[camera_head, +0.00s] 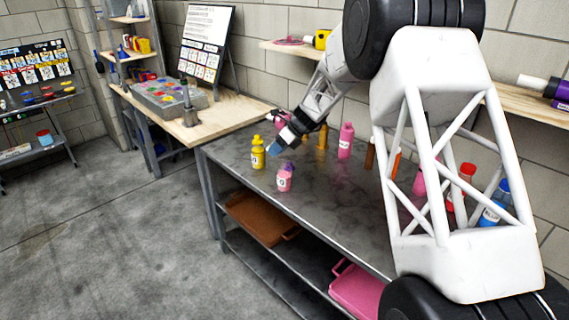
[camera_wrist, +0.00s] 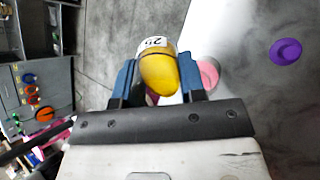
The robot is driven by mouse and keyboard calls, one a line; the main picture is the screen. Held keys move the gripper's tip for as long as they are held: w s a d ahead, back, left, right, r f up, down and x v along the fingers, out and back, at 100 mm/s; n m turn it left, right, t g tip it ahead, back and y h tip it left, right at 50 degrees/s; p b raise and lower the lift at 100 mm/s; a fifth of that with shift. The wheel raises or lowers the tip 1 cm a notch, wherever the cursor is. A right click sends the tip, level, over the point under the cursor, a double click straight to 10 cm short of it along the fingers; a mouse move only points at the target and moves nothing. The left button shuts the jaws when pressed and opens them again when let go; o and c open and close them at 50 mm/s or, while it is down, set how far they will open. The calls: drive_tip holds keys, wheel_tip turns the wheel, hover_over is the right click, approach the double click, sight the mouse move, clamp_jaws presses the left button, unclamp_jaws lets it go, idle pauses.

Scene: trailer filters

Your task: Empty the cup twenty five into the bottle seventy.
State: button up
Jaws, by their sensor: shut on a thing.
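My gripper (camera_head: 274,150), with blue fingers, is shut on a yellow cup (camera_wrist: 158,70). Its white label reads 25, upside down in the wrist view. The yellow cup (camera_head: 258,154) also shows in the head view at the fingertips, near the table's left end, looking roughly upright. A pink bottle (camera_head: 285,182) with a white label stands just right of it and nearer the camera; its number is too small to read. In the wrist view the pink bottle (camera_wrist: 208,74) is partly hidden behind the right finger.
The grey table (camera_head: 310,190) is clear in front. Along its back stand a pink bottle (camera_head: 346,141), an orange-yellow bottle (camera_head: 323,138), a red bottle (camera_head: 462,185) and a blue bottle (camera_head: 494,203). My arm hides part of that row. A wooden bench (camera_head: 230,117) adjoins at the left.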

drive_tip(key=shift+d+r+y, duration=0.1)
drive_tip(key=shift+d+y, duration=0.05)
drive_tip(key=shift+y, duration=0.35)
drive_tip(key=shift+f+y, duration=0.55)
drive_tip(key=shift+y, duration=0.25)
idle(0.4)
drive_tip(key=shift+r+y+p, duration=0.15)
drive_tip(key=shift+y+p, duration=0.2)
drive_tip(key=shift+y, duration=0.55)
idle(1.2)
drive_tip(key=shift+f+y+p, duration=0.3)
drive_tip(key=shift+f+y, duration=0.25)
drive_tip(key=shift+y, duration=0.35)
idle(1.5)
drive_tip(key=shift+r+g+y+p, duration=0.15)
drive_tip(key=shift+g+y+p, duration=0.2)
drive_tip(key=shift+y, duration=0.35)
idle(1.1)
